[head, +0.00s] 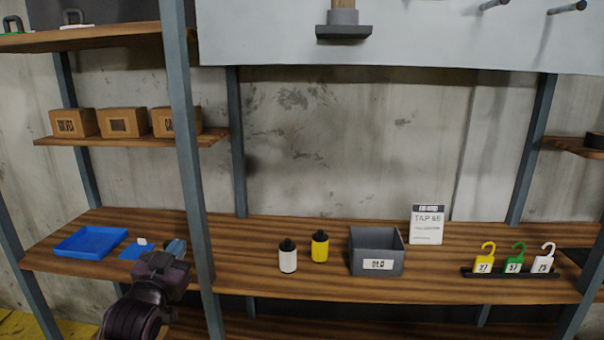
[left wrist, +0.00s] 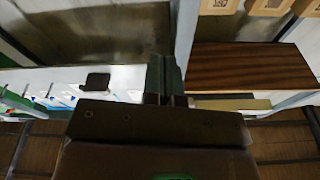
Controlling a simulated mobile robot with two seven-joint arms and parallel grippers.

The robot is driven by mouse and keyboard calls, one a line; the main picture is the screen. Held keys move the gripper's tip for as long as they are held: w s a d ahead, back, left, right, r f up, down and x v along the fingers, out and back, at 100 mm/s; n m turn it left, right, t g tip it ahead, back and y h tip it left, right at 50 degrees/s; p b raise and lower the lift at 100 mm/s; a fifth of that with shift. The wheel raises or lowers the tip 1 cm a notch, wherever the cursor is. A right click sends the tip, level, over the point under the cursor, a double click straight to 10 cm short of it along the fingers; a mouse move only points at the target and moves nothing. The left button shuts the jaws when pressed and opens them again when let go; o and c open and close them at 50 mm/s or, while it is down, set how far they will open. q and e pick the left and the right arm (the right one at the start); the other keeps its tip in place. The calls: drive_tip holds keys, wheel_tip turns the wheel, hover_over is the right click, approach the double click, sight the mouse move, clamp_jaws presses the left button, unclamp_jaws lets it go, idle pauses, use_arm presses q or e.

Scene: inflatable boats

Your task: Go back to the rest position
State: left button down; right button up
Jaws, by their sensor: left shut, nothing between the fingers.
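My left gripper (head: 174,250) comes in from the lower left in the head view, at the front of the wooden shelf, just right of a blue mat (head: 131,252) with a small white piece (head: 142,241) on it. In the left wrist view its fingers (left wrist: 166,78) are together with nothing between them. My right gripper shows in neither view.
The lower shelf (head: 455,285) carries a blue tray (head: 90,242), white bottle (head: 288,256), yellow bottle (head: 320,246), grey bin (head: 377,252), sign card (head: 426,225) and numbered tags (head: 515,260). A steel post (head: 187,150) rises beside my left gripper. Boxes (head: 122,122) stand on the shelf above.

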use_arm(q)
drive_tip(key=s+a+f+n+g+y, duration=0.2)
drive_tip(key=s+f+g, duration=0.6)
drive_tip(key=s+f, duration=2.2)
wheel_tip(320, 180, down, 2)
drive_tip(key=shift+a+f+n, duration=0.15)
drive_tip(key=shift+f+n, duration=0.05)
drive_tip(key=shift+n, duration=0.2)
